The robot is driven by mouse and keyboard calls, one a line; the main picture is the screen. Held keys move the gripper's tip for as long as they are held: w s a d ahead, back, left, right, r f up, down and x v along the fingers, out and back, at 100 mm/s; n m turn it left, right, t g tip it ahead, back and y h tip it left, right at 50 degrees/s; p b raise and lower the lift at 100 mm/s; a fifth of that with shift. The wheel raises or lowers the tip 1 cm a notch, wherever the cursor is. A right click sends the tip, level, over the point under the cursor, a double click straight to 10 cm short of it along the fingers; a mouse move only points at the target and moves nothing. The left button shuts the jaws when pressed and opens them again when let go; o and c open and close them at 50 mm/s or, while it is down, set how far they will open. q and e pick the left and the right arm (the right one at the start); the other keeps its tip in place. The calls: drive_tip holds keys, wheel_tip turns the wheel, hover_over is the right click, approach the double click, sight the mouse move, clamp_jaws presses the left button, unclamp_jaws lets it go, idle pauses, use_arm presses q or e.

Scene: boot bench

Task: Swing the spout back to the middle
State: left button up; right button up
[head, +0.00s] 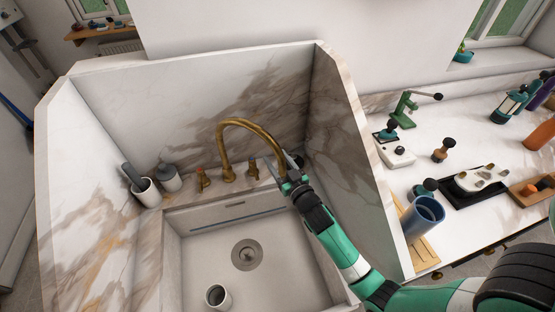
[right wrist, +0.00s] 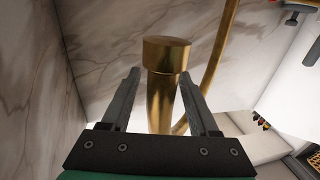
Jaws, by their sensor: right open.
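The brass spout (head: 243,122) is a tall gooseneck rising from the sink's back ledge. In the head view it arcs up and over to the right, so its outlet end is right of its base. My right gripper (head: 287,168) is at that outlet end. In the right wrist view, the spout's end (right wrist: 166,55) stands between the two open fingers of my right gripper (right wrist: 160,76), with a finger on each side. I cannot tell if either finger touches it. My left gripper is not in view.
The white sink basin (head: 205,262) holds a cup (head: 217,296) beside the drain (head: 247,254). Tap handles (head: 204,179) flank the spout base. High marble walls (head: 345,130) close in the back and sides.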

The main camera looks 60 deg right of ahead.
clamp_jaws()
idle(1.3)
